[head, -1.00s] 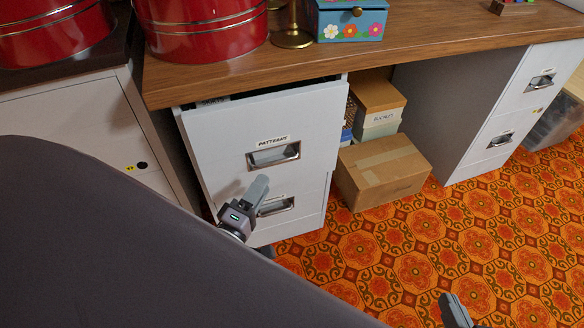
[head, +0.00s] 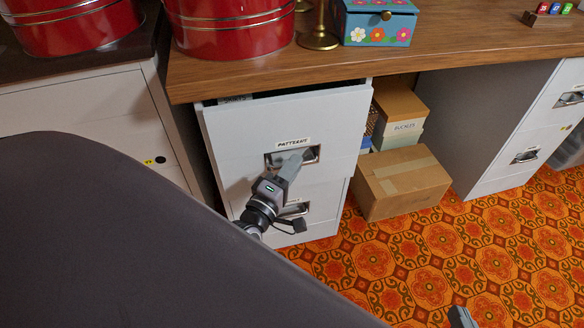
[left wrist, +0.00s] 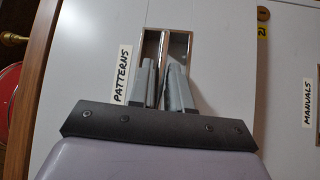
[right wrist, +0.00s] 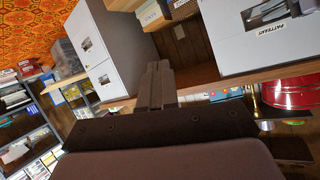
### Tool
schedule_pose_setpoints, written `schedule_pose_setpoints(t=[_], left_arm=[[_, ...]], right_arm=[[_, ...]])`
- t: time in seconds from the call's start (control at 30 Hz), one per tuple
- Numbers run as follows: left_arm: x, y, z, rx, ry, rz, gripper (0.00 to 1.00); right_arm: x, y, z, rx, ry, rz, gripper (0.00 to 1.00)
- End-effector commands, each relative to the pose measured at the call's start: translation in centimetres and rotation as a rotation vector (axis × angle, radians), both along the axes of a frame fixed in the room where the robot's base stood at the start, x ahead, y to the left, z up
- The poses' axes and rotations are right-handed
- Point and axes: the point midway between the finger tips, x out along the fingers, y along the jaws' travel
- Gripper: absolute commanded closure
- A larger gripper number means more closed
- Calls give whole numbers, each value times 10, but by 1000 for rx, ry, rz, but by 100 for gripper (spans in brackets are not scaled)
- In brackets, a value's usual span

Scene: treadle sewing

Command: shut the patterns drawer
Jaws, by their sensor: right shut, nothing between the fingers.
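The patterns drawer (head: 235,135) is the upper drawer of a white cabinet under the wooden desk. Its front stands out from the cabinet, with a dark gap and a file tab showing above it. Its PATTERNS label (head: 293,143) sits above a metal handle (head: 312,154). My left gripper (head: 293,162) is at the handle; in the left wrist view its fingers (left wrist: 162,75) overlap the handle (left wrist: 178,45), with a narrow gap between them. Whether they touch it I cannot tell. My right gripper (head: 461,318) is at the bottom edge, away from the drawer; its fingers (right wrist: 157,75) are together and empty.
A cardboard box (head: 400,183) and stacked smaller boxes (head: 398,110) stand right of the cabinet. Another cabinet (head: 520,140) is further right. Red tins (head: 230,25) and a flowered box (head: 376,22) stand above. The patterned floor (head: 420,260) in front is clear.

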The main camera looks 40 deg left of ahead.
Motion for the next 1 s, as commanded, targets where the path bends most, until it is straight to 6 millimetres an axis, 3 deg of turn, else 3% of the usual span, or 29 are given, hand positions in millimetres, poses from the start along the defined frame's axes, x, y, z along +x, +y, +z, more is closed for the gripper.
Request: schedule_pose_setpoints(t=[0.33,0.6,0.97,1.0], left_arm=[[3,3,-1,1,-1,-1,100],[24,28,-2,3,-1,-1,100],[31,37,0,1,1,2,100],[31,37,1,1,1,2,82]], right_arm=[[0,0,-2,3,1,1,100],[0,6,-8,41,11,13,100],[5,10,2,67,-8,19,100],[5,10,3,67,-9,19,100]])
